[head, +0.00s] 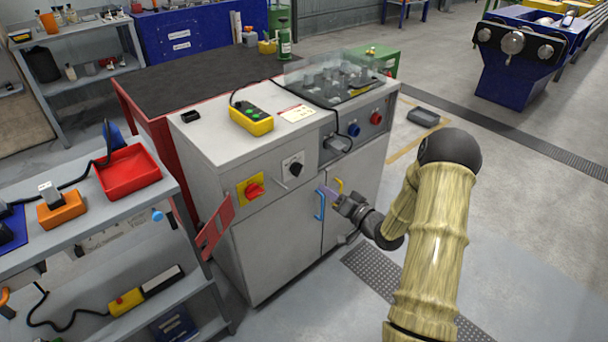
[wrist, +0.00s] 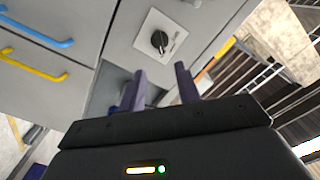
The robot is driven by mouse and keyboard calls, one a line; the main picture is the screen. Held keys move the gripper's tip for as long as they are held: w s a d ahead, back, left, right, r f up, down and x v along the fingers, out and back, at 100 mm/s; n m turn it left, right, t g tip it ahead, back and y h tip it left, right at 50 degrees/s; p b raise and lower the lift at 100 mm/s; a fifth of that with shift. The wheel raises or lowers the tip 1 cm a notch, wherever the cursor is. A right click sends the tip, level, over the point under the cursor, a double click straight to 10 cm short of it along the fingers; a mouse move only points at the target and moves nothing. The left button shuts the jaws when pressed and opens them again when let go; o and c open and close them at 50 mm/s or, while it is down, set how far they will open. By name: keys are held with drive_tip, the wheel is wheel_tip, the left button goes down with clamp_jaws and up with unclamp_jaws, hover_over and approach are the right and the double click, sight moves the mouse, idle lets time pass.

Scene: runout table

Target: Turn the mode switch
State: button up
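The mode switch is a black rotary knob on a white plate (head: 293,165) on the front of the grey cabinet (head: 285,238). In the wrist view the knob (wrist: 159,40) shows above and between my fingertips, on its pale plate. My gripper (head: 333,194) is in front of the cabinet, below and to the right of the switch, near the door handles. In the wrist view the two purple fingers of my gripper (wrist: 161,72) are apart with nothing between them. They are clear of the knob.
A red knob on a yellow plate (head: 252,190) is left of the switch. A blue handle (head: 320,204) and a yellow handle (head: 340,185) stick out from the doors. A red panel (head: 215,228) juts at the cabinet's left.

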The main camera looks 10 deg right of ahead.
sight(300, 171)
drive_tip(key=x, duration=1.1)
drive_tip(key=shift+w+a+b, duration=0.2)
drive_tip(key=shift+w+b, duration=0.05)
drive_tip(key=shift+b, duration=0.15)
clamp_jaws()
